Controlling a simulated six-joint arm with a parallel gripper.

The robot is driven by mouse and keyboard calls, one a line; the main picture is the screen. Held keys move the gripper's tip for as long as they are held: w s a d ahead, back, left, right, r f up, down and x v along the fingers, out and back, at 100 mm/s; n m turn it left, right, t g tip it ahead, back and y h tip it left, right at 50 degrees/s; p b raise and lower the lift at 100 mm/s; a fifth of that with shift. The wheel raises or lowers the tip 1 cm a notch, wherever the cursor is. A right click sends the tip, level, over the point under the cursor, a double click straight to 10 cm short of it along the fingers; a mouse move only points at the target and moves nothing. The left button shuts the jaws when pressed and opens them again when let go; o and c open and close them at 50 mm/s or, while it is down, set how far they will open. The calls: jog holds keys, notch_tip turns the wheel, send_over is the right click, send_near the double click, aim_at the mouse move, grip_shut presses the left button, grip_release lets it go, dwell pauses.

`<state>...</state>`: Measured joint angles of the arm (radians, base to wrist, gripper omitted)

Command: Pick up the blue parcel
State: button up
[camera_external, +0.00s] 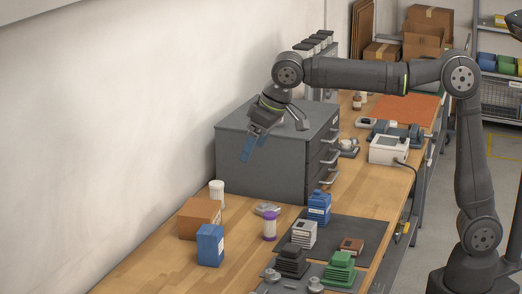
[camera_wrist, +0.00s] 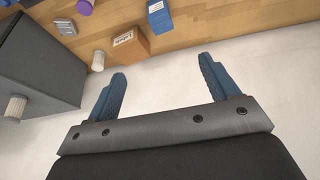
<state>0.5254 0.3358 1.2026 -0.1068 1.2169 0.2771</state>
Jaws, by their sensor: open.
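The blue parcel (camera_external: 210,246), a small upright blue box with a pale label, stands on the wooden bench in front of a brown carton. My gripper (camera_external: 254,144) is high up beside the grey drawer cabinet, near the wall, well above and behind the parcel. In the wrist view its two blue fingers (camera_wrist: 163,68) are wide apart with nothing between them.
The brown carton (camera_external: 198,218) stands right behind the parcel, with a white-lidded container (camera_external: 217,192) behind it. The grey cabinet (camera_external: 258,165) rises behind. Bare bench lies left of the parcel.

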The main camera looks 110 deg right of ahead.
jog(key=n, duration=0.2)
send_near(218, 229)
jog(key=shift+y, duration=0.3)
jog(key=x, duration=0.8)
jog(key=shift+d+f, duration=0.15)
jog(key=shift+d, duration=0.1)
jog(key=shift+w+x, duration=0.25)
jog(key=shift+x, duration=1.25)
jog(key=shift+w+x, duration=0.25)
jog(key=shift+x, duration=1.3)
jog(key=shift+a, duration=0.1)
jog(key=c, duration=1.1)
jog(key=shift+r, duration=0.25)
jog(key=shift+c, duration=0.2)
